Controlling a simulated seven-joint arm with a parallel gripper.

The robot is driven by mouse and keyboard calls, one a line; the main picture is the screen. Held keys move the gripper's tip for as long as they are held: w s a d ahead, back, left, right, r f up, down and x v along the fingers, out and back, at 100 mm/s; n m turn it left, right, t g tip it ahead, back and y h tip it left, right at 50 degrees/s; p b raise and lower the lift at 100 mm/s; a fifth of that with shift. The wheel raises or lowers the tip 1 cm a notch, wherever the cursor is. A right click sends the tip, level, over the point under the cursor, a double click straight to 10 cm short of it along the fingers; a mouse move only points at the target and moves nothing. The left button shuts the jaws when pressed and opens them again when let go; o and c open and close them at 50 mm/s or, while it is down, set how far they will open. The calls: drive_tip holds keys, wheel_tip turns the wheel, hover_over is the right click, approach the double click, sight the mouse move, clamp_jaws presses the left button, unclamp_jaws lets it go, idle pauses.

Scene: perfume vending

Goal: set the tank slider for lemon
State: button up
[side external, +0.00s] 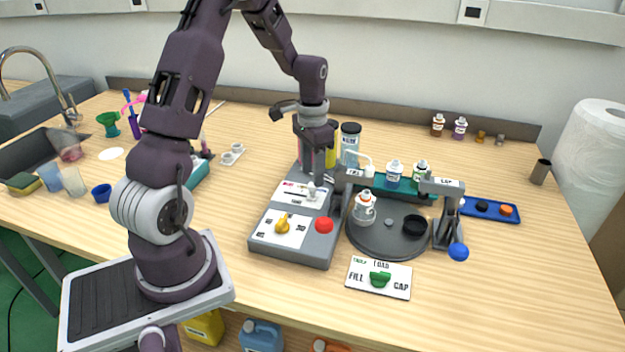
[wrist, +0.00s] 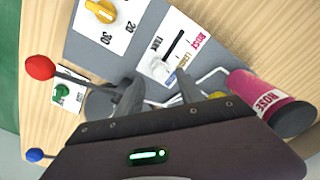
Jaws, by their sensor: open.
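The tank slider panel (side external: 295,193) is a white plate on the grey dispenser, with a dark slot and coloured labels. In the wrist view the panel (wrist: 180,44) shows TANK on one side, and ROSE, a yellow label (wrist: 183,61) partly readable as lemon, and a blue label on the other. The white slider knob (side external: 312,191) sits at the slot's end away from ROSE, near the blue label; it also shows in the wrist view (wrist: 159,69). My gripper (wrist: 158,84) is open, pointing down just above the knob end, its fingers either side. I cannot tell whether they touch it.
A pink ROSE tank (wrist: 262,100) stands behind the panel. A dark turntable (side external: 385,247) with a bottle (side external: 364,207) and a press with a blue-ended lever (side external: 458,251) are at the right.

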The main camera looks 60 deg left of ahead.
sight(313, 191)
drive_tip(key=shift+f, duration=1.55)
clamp_jaws()
